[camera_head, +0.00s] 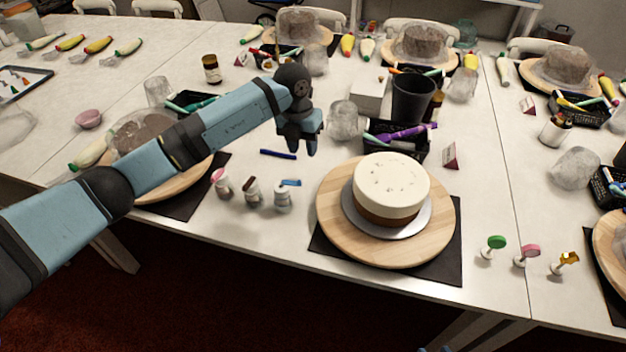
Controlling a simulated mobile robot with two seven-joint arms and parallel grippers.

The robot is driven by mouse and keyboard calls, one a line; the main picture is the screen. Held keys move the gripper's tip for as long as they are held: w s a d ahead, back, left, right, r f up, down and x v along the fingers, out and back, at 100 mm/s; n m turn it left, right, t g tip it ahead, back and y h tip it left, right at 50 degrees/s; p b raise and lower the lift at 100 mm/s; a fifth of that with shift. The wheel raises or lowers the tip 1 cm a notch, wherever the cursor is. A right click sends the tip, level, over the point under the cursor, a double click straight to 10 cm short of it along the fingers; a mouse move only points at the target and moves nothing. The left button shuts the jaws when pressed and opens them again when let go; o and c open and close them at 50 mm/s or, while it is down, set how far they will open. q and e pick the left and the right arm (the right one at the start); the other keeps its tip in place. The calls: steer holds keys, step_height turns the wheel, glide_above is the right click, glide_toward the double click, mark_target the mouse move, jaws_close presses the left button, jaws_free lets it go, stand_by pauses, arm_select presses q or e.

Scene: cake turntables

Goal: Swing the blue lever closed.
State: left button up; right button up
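A small grey-white stand (283,200) on the table carries a blue lever (290,182) at its top, which sticks out to the right. It is the rightmost of three small stands left of the cake. My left gripper (303,147) is above and behind the blue lever, pointing down and apart from it. I see nothing held in it, but the finger gap is too unclear to tell open from shut. My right gripper is not in view.
Stands with pink (218,175) and brown (250,184) tops are close on the left. A blue bar (278,154) lies behind. A cake (391,187) on a wooden turntable (335,225) is on the right. A black tray (405,150) holds markers.

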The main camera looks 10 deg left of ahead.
mark_target(299, 181)
arm_select(q)
steer(key=shift+y, duration=0.6)
steer(key=f, duration=0.4)
steer(key=a+f, duration=0.1)
steer(key=f, duration=0.3)
steer(key=w+f+p, duration=0.1)
steer(key=f, duration=0.3)
steer(key=shift+a+f, duration=0.25)
steer(key=shift+a, duration=0.1)
jaws_close()
